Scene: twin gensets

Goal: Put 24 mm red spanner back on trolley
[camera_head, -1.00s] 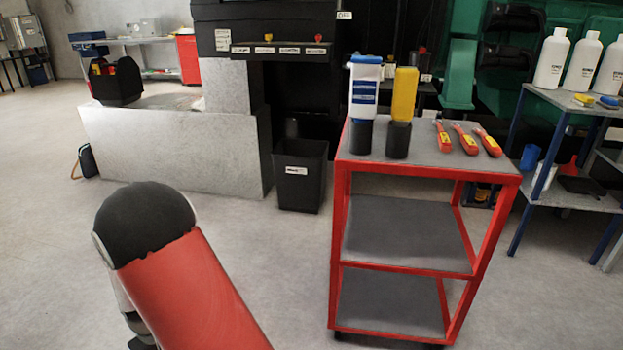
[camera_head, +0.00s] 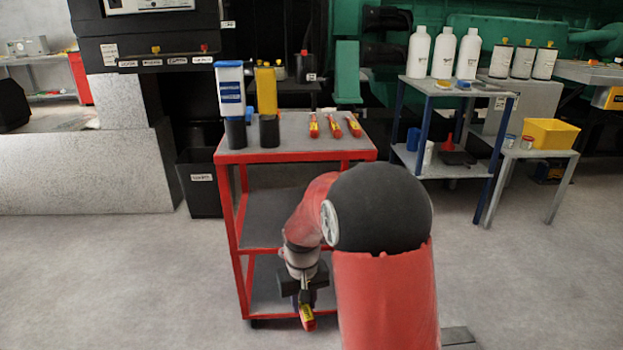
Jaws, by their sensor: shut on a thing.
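My gripper (camera_head: 304,293) hangs low in front of the red trolley (camera_head: 290,156), below the level of its top. It is shut on a red spanner with a yellow label (camera_head: 307,319), whose handle end points down and toward me. The size marking on it is too small to read. The trolley's grey top holds three similar red spanners (camera_head: 314,126) in a row at its right. My arm hides part of the trolley's lower shelves and its right side.
On the trolley top, a blue-and-white container (camera_head: 230,90) and a yellow one (camera_head: 266,90) stand in black holders at the left. A black bin (camera_head: 199,185) stands left of the trolley. A blue-legged table (camera_head: 488,140) with white bottles stands right. The trolley top's front middle is clear.

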